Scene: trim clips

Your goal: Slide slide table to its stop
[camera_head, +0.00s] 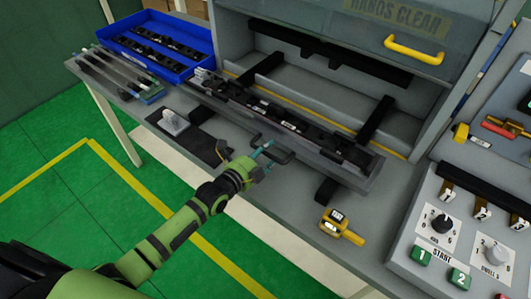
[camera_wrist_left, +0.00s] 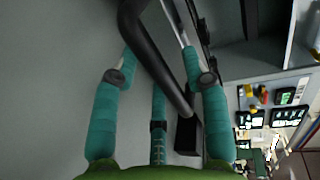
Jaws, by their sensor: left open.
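The slide table (camera_head: 325,163) is a long grey tray carrying black trim parts, drawn out at the front of the grey machine in the head view. A black bar handle (camera_head: 280,150) sits at the middle of its front side. My left gripper (camera_head: 264,155) is at this handle, its teal fingers open. In the left wrist view the black handle (camera_wrist_left: 155,55) runs between the spread fingers of my left gripper (camera_wrist_left: 163,60). I cannot tell whether any finger touches it. My right gripper is not in view.
A blue bin (camera_head: 155,45) with black clips stands at the back left. The machine's guard with a yellow handle (camera_head: 415,50) is raised above the opening. A yellow device (camera_head: 340,226) lies on the bench, left of a control panel (camera_head: 465,235) with knobs and green buttons.

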